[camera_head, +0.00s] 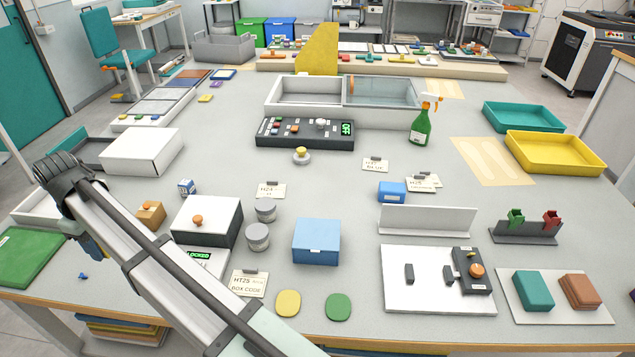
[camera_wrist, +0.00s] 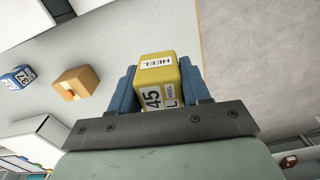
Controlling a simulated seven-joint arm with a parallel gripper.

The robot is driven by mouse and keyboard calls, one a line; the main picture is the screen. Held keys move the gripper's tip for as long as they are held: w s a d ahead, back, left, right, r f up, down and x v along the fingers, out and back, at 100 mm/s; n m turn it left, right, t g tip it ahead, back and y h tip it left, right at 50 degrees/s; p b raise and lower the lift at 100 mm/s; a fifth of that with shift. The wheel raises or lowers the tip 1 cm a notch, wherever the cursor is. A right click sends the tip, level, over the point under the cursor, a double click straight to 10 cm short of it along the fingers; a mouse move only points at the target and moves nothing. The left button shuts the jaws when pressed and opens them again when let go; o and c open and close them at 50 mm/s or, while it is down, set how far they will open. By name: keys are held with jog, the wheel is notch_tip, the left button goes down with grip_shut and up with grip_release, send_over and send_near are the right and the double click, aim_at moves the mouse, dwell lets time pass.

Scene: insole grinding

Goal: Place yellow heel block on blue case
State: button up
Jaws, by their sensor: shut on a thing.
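The yellow heel block (camera_wrist: 157,72) shows in the wrist view, with "HEEL" and "45 L" labels. My gripper (camera_wrist: 160,82) is shut on it, with one blue finger on each side. In the head view my arm reaches to the left side of the table, and a bit of my gripper (camera_head: 92,246) shows behind it. The blue case (camera_head: 316,242) is a light blue box, closed, standing right of my arm near the table's front middle. My gripper is well to the left of it.
An orange block (camera_head: 150,213) and a labelled blue block (camera_head: 187,187) lie near my gripper. A white box with a dark base (camera_head: 206,218) and grey jars (camera_head: 257,236) stand between my gripper and the blue case. Yellow (camera_head: 288,303) and green pads lie in front.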

notch_tip(320, 180, up, 7)
jog(key=shift+r, duration=0.1)
jog(key=w+d+m, duration=0.4)
jog(key=w+d, duration=0.8)
jog(key=w, duration=0.4)
jog(key=m, duration=1.3)
send_over(393, 187)
notch_tip(393, 187, down, 4)
jog(key=shift+w+f, duration=0.1)
jog(key=shift+f, duration=5.6)
jog(key=shift+f, duration=0.15)
